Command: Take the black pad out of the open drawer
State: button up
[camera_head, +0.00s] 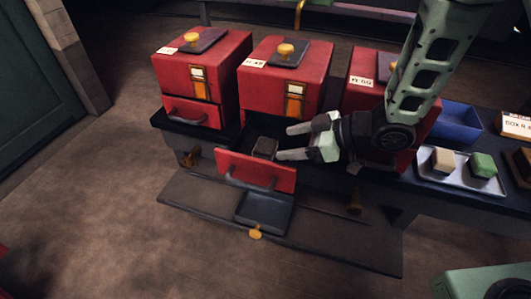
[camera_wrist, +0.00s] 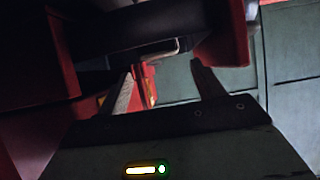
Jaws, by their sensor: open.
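The middle red box (camera_head: 285,75) has its red-fronted drawer (camera_head: 256,170) pulled out at its lower front. A small dark pad (camera_head: 264,147) lies in the open drawer, toward its back. My gripper (camera_head: 288,142) is open and empty, its two pale fingers pointing left just right of the pad. In this view the fingers appear spread above and below the pad's level; I cannot tell how high they are over the drawer. In the wrist view both fingers (camera_wrist: 166,86) stand apart, with dark and red surfaces ahead of them; the pad is not clear there.
Red boxes stand left (camera_head: 200,75) and right (camera_head: 361,67). A blue bin (camera_head: 460,118) and a silver tray (camera_head: 457,184) with a beige and a green block are at right. A dark tray (camera_head: 263,213) with a yellow knob sits low under the drawer. The left floor is free.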

aim_at(266, 146)
jog(key=b+x, duration=0.1)
jog(key=x, duration=0.6)
jog(key=shift+w+a+f, duration=0.1)
jog(key=shift+a+f, duration=0.05)
jog(key=shift+a, duration=0.2)
jog(key=c, duration=0.8)
